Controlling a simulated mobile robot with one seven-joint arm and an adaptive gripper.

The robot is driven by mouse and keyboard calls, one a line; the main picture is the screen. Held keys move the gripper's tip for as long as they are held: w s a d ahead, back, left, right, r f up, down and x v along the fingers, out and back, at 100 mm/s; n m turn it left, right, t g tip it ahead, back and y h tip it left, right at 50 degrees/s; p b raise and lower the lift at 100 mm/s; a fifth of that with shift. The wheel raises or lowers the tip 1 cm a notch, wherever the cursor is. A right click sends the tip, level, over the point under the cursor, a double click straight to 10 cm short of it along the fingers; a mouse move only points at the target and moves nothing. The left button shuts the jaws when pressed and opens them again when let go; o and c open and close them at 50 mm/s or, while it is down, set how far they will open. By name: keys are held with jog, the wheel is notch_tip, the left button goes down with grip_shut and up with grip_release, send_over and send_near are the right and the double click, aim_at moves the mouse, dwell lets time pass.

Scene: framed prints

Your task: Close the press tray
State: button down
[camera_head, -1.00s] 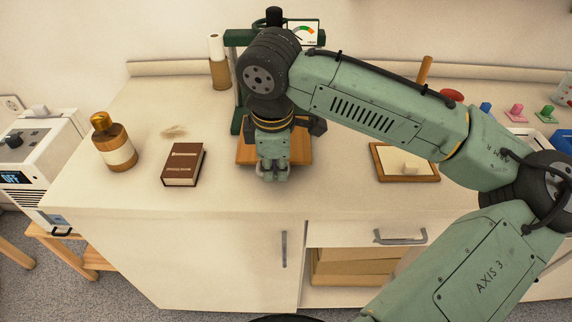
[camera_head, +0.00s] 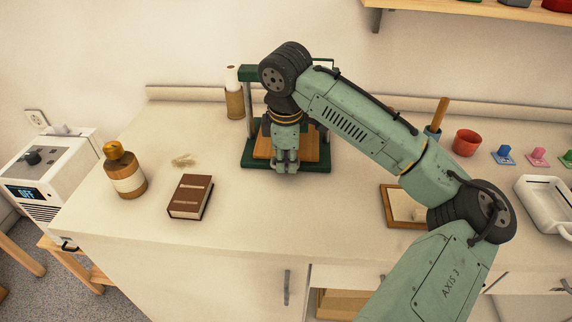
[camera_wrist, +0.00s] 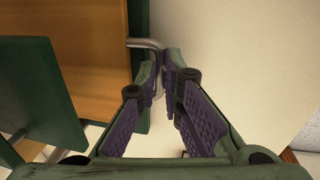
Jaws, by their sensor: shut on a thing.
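The green press (camera_head: 247,75) stands at the back of the counter, largely hidden behind my arm. Its wooden tray (camera_head: 311,147) lies over the green base (camera_head: 318,168), with the base showing along its front. My gripper (camera_head: 286,167) points down at the front edge of the tray. In the wrist view, the tray (camera_wrist: 95,45) fills the upper left, and its metal handle (camera_wrist: 143,43) runs from its edge to my fingertips (camera_wrist: 163,62). The fingers are shut on this handle. How far the tray sits inside the press is partly hidden.
A wood-framed board (camera_head: 390,205) and a red cup (camera_head: 466,142) are to the right. The counter in front of the press is clear.

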jog(key=shift+w, duration=0.2)
jog(key=c, duration=1.7)
grip_release()
jog(key=shift+r, duration=0.1)
notch_tip(320, 180, up, 12)
jog(key=s, duration=0.2)
jog(key=shift+f, duration=0.2)
